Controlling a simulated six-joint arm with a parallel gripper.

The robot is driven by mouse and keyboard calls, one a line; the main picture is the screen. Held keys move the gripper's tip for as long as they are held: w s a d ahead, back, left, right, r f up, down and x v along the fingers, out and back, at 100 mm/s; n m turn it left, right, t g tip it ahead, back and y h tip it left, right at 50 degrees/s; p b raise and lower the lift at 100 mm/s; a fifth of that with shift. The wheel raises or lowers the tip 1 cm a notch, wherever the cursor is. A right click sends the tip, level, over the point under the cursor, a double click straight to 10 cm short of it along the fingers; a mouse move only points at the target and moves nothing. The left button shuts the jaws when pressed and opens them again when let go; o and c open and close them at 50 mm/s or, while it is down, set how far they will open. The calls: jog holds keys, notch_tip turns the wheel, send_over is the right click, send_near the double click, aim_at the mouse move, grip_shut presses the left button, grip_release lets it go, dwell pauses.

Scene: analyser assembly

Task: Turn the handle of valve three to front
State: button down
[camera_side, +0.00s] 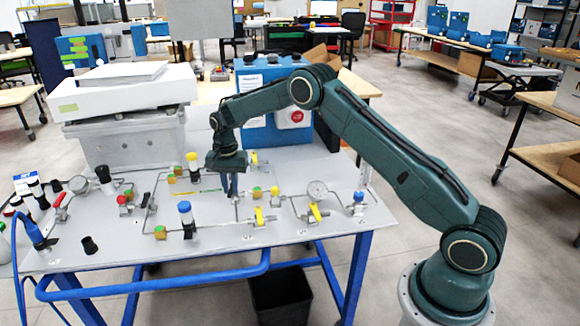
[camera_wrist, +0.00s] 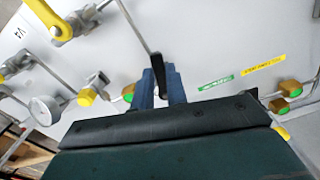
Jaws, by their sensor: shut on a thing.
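My gripper (camera_side: 231,190) points down over the middle of the grey panel (camera_side: 215,232), its blue fingers low near the pipework. In the wrist view, the two blue fingers of my gripper (camera_wrist: 160,85) are closed on a slim black handle (camera_wrist: 157,68), whose upper part shows between them. A thin metal pipe runs from beside it to the top edge. No label naming this valve is readable. In the side view the fingers and the arm's end hide the handle. A yellow valve handle (camera_wrist: 50,18) sits at upper left beside a "V4" mark.
A yellow-handled valve (camera_side: 259,216) stands just in front of my gripper. To its right are a round gauge (camera_side: 317,190) and another yellow handle (camera_side: 315,212). A blue-capped fitting (camera_side: 185,212) stands to the left. A blue case (camera_side: 262,125) stands behind my gripper.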

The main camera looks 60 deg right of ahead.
aim_at(236, 202)
jog(key=shift+s+d+n, duration=0.15)
jog(key=shift+s+n, duration=0.05)
jog(key=shift+n, duration=0.55)
jog(key=shift+s+d+n, duration=0.15)
jog(key=shift+n, duration=0.6)
jog(key=c, duration=1.4)
grip_release()
jog(key=shift+r, duration=0.1)
notch_tip(236, 202, up, 14)
